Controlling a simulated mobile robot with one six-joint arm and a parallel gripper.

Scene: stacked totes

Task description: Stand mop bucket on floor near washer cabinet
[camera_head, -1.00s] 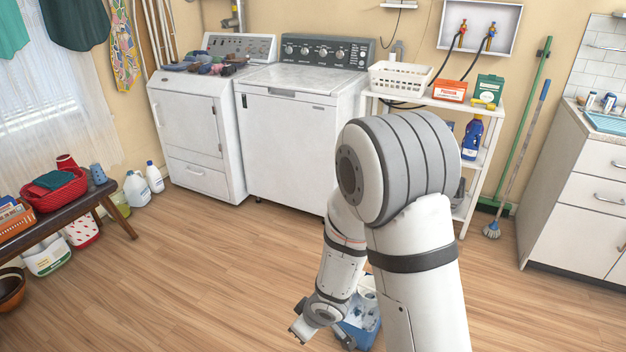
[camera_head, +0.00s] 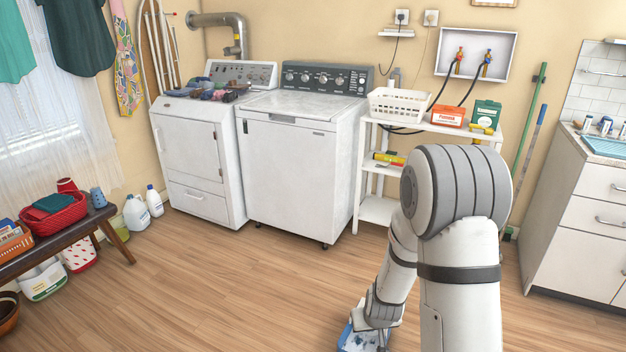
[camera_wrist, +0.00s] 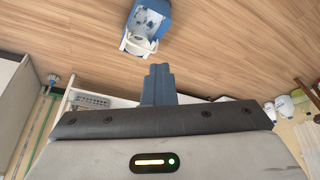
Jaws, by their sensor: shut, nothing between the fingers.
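A blue mop bucket with a white part (camera_wrist: 150,25) is on the wood floor at the top of the wrist view. In the head view only a piece of the bucket (camera_head: 354,340) shows at the bottom edge, beside my wrist; my arm hides the rest. I cannot tell for sure whether it is upright. My gripper (camera_wrist: 158,70) is shut and empty, with its fingertips apart from the bucket in the wrist picture. The white washer (camera_head: 295,170) stands against the back wall, with open floor between it and the bucket.
A white dryer (camera_head: 190,160) stands left of the washer. A white shelf (camera_head: 375,208) with a basket (camera_head: 398,105) stands to its right. A bench (camera_head: 60,238) with baskets is at the left, a drawer cabinet (camera_head: 590,220) at the right. The middle floor is clear.

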